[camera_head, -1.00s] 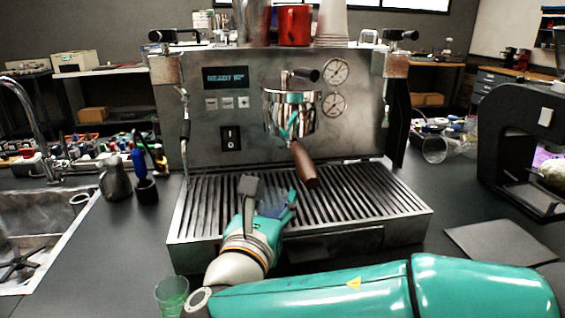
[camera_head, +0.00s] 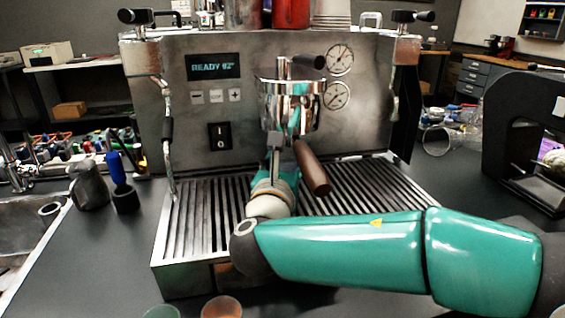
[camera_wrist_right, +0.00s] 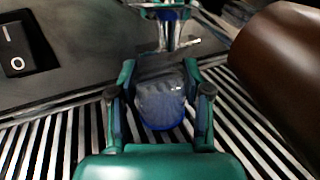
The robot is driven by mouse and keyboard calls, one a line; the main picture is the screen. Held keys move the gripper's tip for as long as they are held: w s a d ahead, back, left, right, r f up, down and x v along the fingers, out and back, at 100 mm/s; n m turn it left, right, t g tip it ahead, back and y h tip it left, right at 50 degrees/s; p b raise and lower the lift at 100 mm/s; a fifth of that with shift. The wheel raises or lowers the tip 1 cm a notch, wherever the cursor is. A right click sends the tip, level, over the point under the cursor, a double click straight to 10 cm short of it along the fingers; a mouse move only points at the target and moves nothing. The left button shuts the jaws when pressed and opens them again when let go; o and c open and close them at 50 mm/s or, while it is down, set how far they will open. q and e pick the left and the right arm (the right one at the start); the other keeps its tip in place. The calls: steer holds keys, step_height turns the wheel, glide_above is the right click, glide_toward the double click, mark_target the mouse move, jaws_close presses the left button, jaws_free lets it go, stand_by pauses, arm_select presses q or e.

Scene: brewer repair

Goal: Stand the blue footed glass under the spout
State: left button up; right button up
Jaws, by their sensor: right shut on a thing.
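My right gripper (camera_wrist_right: 160,98) is shut on the blue footed glass (camera_wrist_right: 160,108). The right wrist view shows the glass between the two fingers, above the slatted drip tray (camera_wrist_right: 245,125). In the head view my right gripper (camera_head: 276,165) is over the drip tray (camera_head: 190,225), just below the chrome brewing head (camera_head: 290,103); the glass cannot be made out there. A shiny part with a blue tint (camera_wrist_right: 170,25) is just beyond the glass in the wrist view; whether it is the spout I cannot tell. My left gripper is out of view.
The brown portafilter handle (camera_head: 312,168) sticks out close to the right of my right gripper. A green glass (camera_head: 162,312) and an orange glass (camera_head: 222,307) stand at the front edge of the picture. A metal jug (camera_head: 88,187) stands left of the machine.

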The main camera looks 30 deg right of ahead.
steer(key=shift+s+r, duration=0.15)
steer(key=shift+s, duration=0.4)
steer(key=shift+w+d+f, duration=0.2)
steer(key=shift+f, duration=0.15)
steer(key=shift+s+a+f+b, duration=0.1)
steer(key=shift+f+b, duration=0.35)
steer(key=shift+f, duration=0.15)
steer(key=o, duration=1.3)
steer(key=shift+f, duration=0.1)
steer(key=shift+r+p, duration=0.55)
steer(key=shift+r, duration=0.05)
steer(key=v, duration=1.1)
steer(key=shift+s+a+r, duration=0.15)
steer(key=shift+r, duration=0.1)
steer(key=shift+s+a, duration=0.15)
steer(key=shift+s, duration=0.1)
